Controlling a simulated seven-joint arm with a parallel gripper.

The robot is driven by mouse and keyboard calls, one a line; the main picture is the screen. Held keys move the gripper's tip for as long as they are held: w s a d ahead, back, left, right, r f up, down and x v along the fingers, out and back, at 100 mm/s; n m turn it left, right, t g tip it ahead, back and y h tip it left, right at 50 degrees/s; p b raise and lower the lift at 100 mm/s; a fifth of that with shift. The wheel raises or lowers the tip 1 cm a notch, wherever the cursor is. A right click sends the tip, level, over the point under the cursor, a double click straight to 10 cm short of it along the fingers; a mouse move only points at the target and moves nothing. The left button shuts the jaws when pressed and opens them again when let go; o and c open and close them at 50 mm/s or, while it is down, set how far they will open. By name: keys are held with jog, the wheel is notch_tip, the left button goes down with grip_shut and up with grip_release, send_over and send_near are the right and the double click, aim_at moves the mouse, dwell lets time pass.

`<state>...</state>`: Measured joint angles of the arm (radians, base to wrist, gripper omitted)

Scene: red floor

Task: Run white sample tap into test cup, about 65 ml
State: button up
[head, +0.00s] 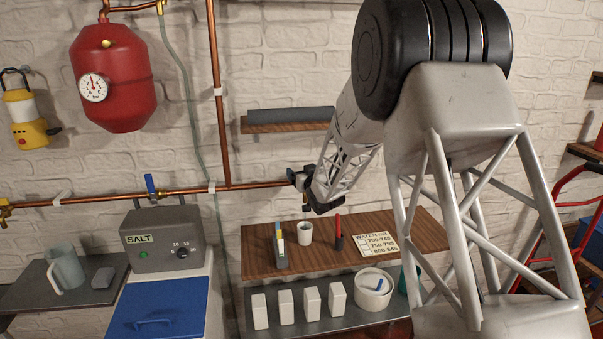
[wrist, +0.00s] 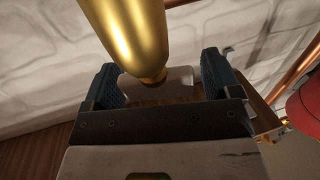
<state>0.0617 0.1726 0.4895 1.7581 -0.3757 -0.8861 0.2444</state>
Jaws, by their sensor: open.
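My gripper (head: 314,190) is at the right end of the copper pipe, above the wooden shelf. In the wrist view my gripper (wrist: 160,80) is open, with its two dark fingers apart. A large brass tap part (wrist: 125,35) reaches between them from above. A pale flat piece (wrist: 178,83), perhaps the white tap handle, lies behind the brass tip between the fingers; I cannot tell whether either finger touches it. In the head view my gripper mostly hides the tap. A small white cup (head: 305,236) stands upright on the shelf below, under a thin spout (head: 306,213). Its fill level is unclear.
The wooden shelf (head: 400,222) also holds a small box of strips (head: 280,248), a red-and-black marker (head: 338,236) and a "WATER" card (head: 377,243). A blue-handled valve (head: 151,186) is further left on the pipe. White blocks and a round tub (head: 373,290) stand below.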

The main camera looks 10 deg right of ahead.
jog(key=shift+w, duration=0.2)
jog(key=shift+c, duration=0.2)
jog(key=c, duration=0.9)
jog(key=shift+m+h, duration=0.5)
jog(key=shift+h, duration=0.2)
jog(key=shift+m+h, duration=0.5)
jog(key=shift+h, duration=0.3)
jog(key=shift+d+m+h, duration=0.15)
jog(key=shift+m+h, duration=0.25)
jog(key=shift+h, duration=0.3)
